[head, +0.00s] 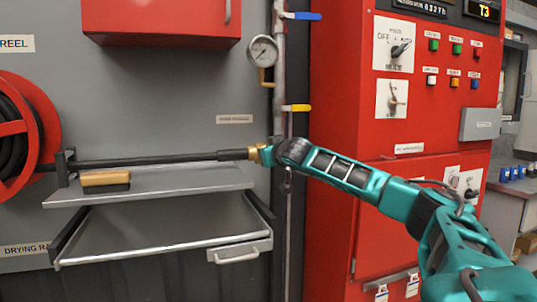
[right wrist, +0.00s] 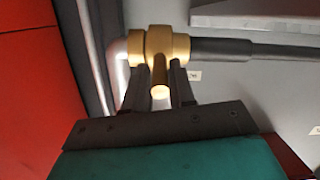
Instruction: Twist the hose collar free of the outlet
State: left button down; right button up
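The brass hose collar (head: 256,153) sits at the right end of the black hose (head: 170,158), where it meets the grey upright pipe. In the right wrist view the brass collar (right wrist: 160,44) shows wider rings at both sides and a short stub (right wrist: 160,92) pointing toward the camera. My right gripper (right wrist: 161,68) has its dark fingers on either side of this stub, tips against the brass, with hardly any gap. In the head view my right gripper (head: 272,152) partly hides the outlet behind the collar. My left gripper is not in view.
A grey shelf (head: 190,184) with a wooden-handled brush (head: 105,181) lies below the hose. A drying rack tray (head: 150,238) is under it. A pressure gauge (head: 263,50) and a yellow lever (head: 298,107) are above. The red control cabinet (head: 345,120) stands at the right.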

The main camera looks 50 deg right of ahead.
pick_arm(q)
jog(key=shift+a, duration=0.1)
pick_arm(e)
jog(key=o, duration=0.3)
jog(key=shift+s, duration=0.1)
pick_arm(q)
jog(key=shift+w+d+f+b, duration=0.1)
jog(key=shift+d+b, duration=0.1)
jog(key=shift+b, duration=0.35)
pick_arm(e)
jog(key=v, duration=1.2)
jog(key=shift+s+a+r, duration=0.1)
jog(key=shift+s+a, duration=0.15)
jog(key=shift+a, duration=0.05)
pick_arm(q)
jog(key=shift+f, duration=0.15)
